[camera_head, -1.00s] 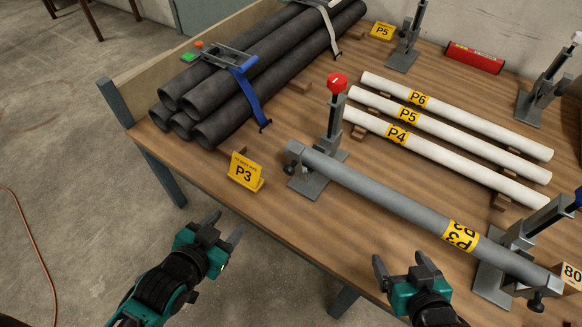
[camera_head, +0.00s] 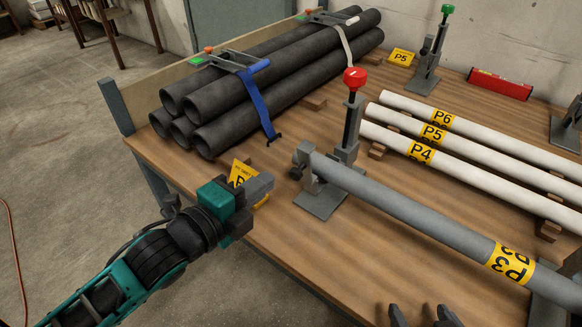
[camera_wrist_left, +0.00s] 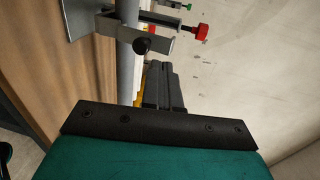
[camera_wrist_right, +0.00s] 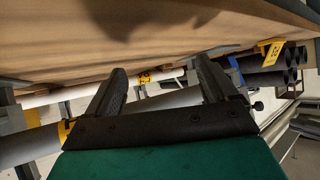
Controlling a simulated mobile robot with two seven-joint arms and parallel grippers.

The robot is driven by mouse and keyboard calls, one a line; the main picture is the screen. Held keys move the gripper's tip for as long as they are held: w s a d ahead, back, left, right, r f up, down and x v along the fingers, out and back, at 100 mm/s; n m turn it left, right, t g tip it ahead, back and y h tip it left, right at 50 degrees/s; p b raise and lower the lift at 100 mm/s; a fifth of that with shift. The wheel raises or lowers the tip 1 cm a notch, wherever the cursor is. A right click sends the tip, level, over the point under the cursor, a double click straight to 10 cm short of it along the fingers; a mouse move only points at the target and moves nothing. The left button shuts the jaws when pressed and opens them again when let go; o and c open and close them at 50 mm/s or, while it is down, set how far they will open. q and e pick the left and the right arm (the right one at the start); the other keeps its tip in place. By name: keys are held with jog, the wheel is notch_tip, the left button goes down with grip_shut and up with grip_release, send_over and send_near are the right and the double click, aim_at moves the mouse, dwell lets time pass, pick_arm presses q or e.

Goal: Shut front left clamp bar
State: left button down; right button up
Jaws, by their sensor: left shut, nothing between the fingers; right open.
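The front left clamp (camera_head: 322,197) stands at the table's front edge. Its red-knobbed bar (camera_head: 352,105) points upward, beside and clear of the top of the grey P3 pipe (camera_head: 410,213), whose left end lies in the clamp. My left gripper (camera_head: 262,187) is shut and empty, left of the clamp and apart from it, in front of the yellow P3 sign (camera_head: 241,172). In the left wrist view, the shut fingers (camera_wrist_left: 163,88) point toward the clamp and its red knob (camera_wrist_left: 200,32). My right gripper (camera_head: 422,315) is open at the bottom edge; its spread fingers (camera_wrist_right: 163,88) show in the right wrist view.
Black pipes (camera_head: 240,105) under a blue strap lie at the back left. White pipes P4, P5 and P6 (camera_head: 470,140) rest behind the grey pipe. A green-knobbed clamp (camera_head: 430,60) and a red level (camera_head: 500,83) stand farther back. Bare tabletop lies before the grey pipe.

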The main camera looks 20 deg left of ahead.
aim_at(301, 156)
pick_arm(q)
jog(key=b+x, duration=0.1)
jog(key=x, duration=0.6)
jog(key=shift+w+b, duration=0.1)
jog(key=shift+b, duration=0.2)
pick_arm(e)
jog(key=shift+a+f, duration=0.3)
jog(key=shift+f, duration=0.15)
pick_arm(q)
jog(key=shift+w+d+f, duration=0.1)
jog(key=shift+w+d, duration=0.1)
jog(key=shift+w, duration=0.25)
pick_arm(e)
jog(key=shift+a, duration=0.1)
jog(key=shift+r, duration=0.15)
